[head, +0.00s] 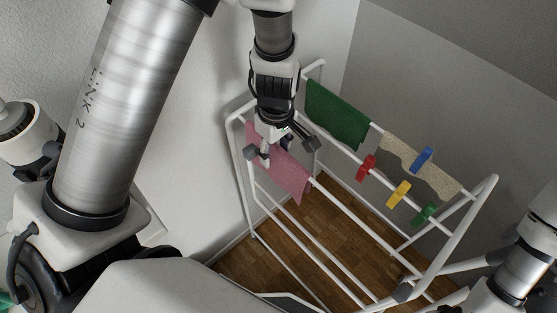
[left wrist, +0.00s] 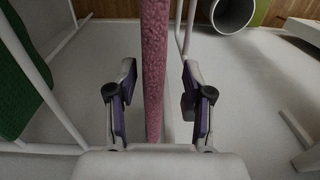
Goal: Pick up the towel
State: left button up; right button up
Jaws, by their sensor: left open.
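A pink towel (head: 283,173) hangs over a bar at the left end of a white drying rack. In the left wrist view the pink towel (left wrist: 155,70) shows edge-on as a narrow upright strip. My left gripper (head: 281,150) is open over the towel's upper part. In the left wrist view its two fingers (left wrist: 158,98) stand on either side of the towel, with a gap on each side. Part of the towel is hidden behind the gripper in the head view. My right gripper is not in view.
The white rack (head: 345,208) also holds a green towel (head: 337,115) and a beige cloth (head: 415,166). Red (head: 366,168), yellow (head: 399,194), blue (head: 422,159) and green (head: 425,214) pegs are on its bars. Walls stand close behind the rack.

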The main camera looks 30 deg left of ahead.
aim_at(276, 161)
pick_arm(q)
jog(key=f, duration=0.5)
jog(key=shift+w, duration=0.35)
jog(key=shift+s+r, duration=0.15)
jog(key=shift+c, duration=0.4)
grip_shut()
jog(key=shift+r, duration=0.5)
notch_tip(276, 161, up, 17)
jog(key=p, duration=0.1)
